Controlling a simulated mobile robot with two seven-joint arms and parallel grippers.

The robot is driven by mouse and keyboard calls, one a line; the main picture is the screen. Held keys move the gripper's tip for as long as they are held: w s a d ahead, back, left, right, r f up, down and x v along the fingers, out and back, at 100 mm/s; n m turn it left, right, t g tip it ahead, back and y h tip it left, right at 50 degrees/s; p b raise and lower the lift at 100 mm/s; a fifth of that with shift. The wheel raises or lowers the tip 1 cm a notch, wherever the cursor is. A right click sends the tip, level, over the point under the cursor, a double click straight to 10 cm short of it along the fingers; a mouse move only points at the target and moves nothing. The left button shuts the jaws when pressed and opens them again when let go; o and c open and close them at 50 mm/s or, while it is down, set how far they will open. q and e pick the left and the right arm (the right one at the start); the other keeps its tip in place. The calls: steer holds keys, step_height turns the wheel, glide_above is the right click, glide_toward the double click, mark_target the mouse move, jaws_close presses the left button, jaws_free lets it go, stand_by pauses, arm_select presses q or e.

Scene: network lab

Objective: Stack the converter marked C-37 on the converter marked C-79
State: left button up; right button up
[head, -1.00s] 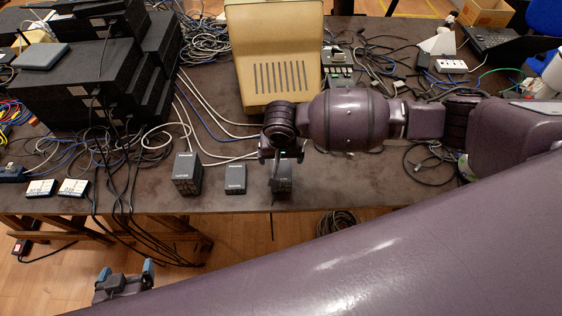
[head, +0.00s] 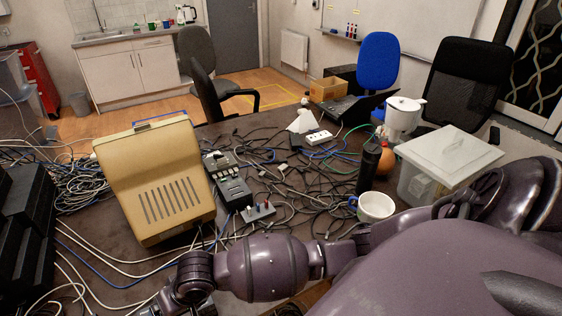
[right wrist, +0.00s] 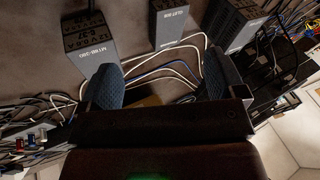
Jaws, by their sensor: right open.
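Three dark grey converters show in the right wrist view. The left converter (right wrist: 91,42) has printing on its end that may read C-37, but it is too blurred to be sure. The middle converter (right wrist: 169,24) is smaller in view, and the right converter (right wrist: 231,22) is cut off by the top edge. I cannot read C-79 on any of them. My right gripper (right wrist: 160,75) is open and empty, its two blue-padded fingers apart, with the converters beyond the fingertips. In the head view the converters are out of frame and my left gripper is not in view.
White cables (right wrist: 165,68) run near the converters. A beige case (head: 160,185) stands on the table left of my right arm. A white mug (head: 376,206), a dark bottle (head: 369,165) and a clear lidded box (head: 440,170) stand on the right.

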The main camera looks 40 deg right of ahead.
steer(key=s+d+f+n+t+h, duration=0.1)
steer(key=s+d+t, duration=0.3)
steer(key=d, duration=0.6)
steer(key=s+d+f+t+h, duration=0.3)
steer(key=s+d+f+t, duration=0.1)
steer(key=s+d, duration=0.5)
steer(key=shift+s+d+f+n, duration=0.2)
steer(key=shift+d+n, duration=0.2)
steer(key=shift+d, duration=0.15)
